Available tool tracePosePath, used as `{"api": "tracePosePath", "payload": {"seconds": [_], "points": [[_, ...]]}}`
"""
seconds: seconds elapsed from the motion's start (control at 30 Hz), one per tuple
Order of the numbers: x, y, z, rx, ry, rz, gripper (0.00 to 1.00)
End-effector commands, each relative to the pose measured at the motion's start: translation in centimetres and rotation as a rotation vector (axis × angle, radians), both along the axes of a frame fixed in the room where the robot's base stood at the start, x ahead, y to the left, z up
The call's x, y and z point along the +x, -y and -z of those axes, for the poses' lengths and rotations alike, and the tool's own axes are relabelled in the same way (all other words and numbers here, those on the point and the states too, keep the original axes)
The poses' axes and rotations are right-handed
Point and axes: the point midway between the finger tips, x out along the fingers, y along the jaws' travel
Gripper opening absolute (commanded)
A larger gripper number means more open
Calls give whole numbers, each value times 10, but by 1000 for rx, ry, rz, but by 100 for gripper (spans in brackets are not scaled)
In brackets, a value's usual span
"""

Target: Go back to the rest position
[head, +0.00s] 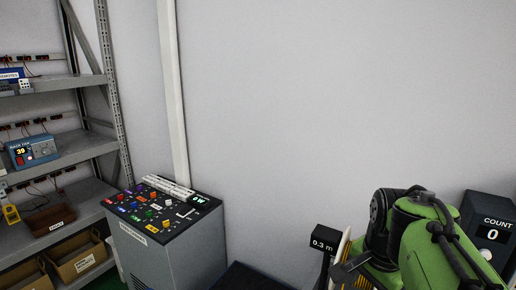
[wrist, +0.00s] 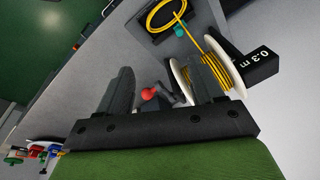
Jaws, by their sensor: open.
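My gripper (wrist: 165,78) is open in the wrist view, with its two dark fingers spread and nothing held between them. The right finger overlaps a white-flanged spool of yellow cable (wrist: 236,80) in the picture; I cannot tell whether they touch. A small red ball on a dark lever (wrist: 149,94) shows between the fingers, beyond them. In the head view my green and black arm fills the lower right, and the gripper's fingers are not clearly visible there. No marker of a rest position shows.
In the head view, a black "0.3 m" sign (head: 324,240) and the spool's rim (head: 343,248) stand left of my arm. A "COUNT 0" box (head: 490,228) is to its right. A grey console (head: 165,262) and shelving rack (head: 75,150) stand left, against a bare wall.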

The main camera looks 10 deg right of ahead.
Motion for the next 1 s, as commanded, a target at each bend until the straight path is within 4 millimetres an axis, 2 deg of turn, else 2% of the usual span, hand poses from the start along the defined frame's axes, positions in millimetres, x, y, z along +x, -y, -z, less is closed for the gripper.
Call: {"api": "tracePosePath", "payload": {"seconds": [0.03, 0.2, 0.3, 0.43, 0.6, 1.0], "points": [[-12, -23, -3, -54, 6, -121, 66], [-60, -75, -2, -199, 62, -540, 66], [-91, -94, 5, -258, 119, -777, 66], [-119, -107, 18, -298, 190, -1015, 66], [-131, -111, 26, -311, 226, -1131, 66], [-130, -111, 26, -312, 225, -1129, 66]]}}
